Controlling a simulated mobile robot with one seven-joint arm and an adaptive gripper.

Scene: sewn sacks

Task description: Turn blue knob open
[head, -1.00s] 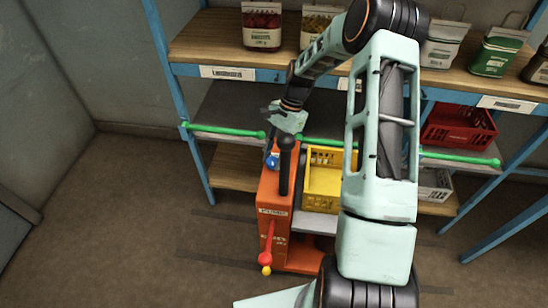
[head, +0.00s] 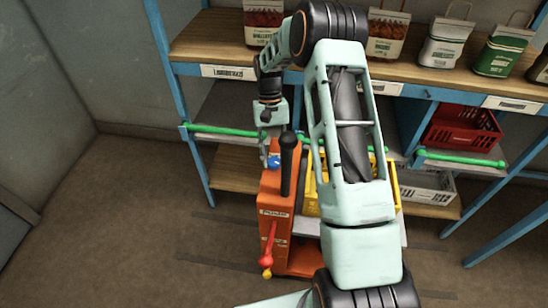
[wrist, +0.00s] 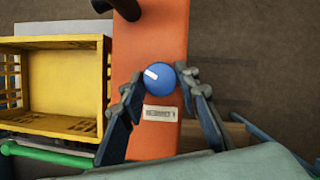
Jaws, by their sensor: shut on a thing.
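The blue knob (wrist: 160,77) is round with a white mark pointing to the upper left in the wrist view. It sits on top of the orange machine (wrist: 150,45), above a small white label. In the head view the knob (head: 274,162) shows beside the black post. My gripper (wrist: 164,88) has one finger on each side of the knob and is shut on it. In the head view my gripper (head: 268,145) reaches down to the knob from above, and its fingertips are small and partly hidden there.
A black post (head: 288,160) rises from the machine close to my gripper. A yellow crate (wrist: 102,75) stands beside the machine. Green rails (head: 225,133) run along the blue-framed shelf behind. A red lever (head: 270,240) hangs on the machine's front. The floor at left is clear.

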